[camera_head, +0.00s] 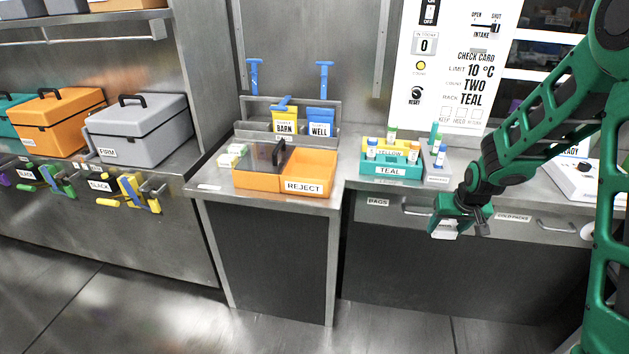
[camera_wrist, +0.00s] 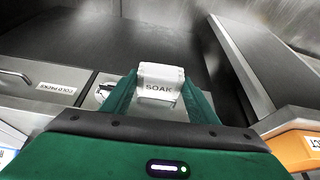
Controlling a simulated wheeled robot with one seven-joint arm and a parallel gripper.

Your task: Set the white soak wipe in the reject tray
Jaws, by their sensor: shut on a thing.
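The white soak wipe (camera_wrist: 161,84), a small packet marked SOAK, is between the fingers of my gripper (camera_wrist: 160,100) in the wrist view. My gripper is shut on it. In the head view my gripper (camera_head: 446,228) hangs in front of the drawer fronts on the right, below counter height, with part of the white wipe (camera_head: 443,236) showing under it. The orange reject tray (camera_head: 305,186), labelled REJECT, sits on the middle counter, left of and apart from my gripper. Its corner shows at the lower right of the wrist view (camera_wrist: 291,148).
A dark clear lid or divider (camera_head: 265,158) stands at the tray's left part. A teal rack (camera_head: 391,169) with bottles stands on the right counter. A grey holder with BARN (camera_head: 284,122) and WELL (camera_head: 320,122) packs is behind the tray. Drawer handles (camera_head: 556,226) stick out on the right.

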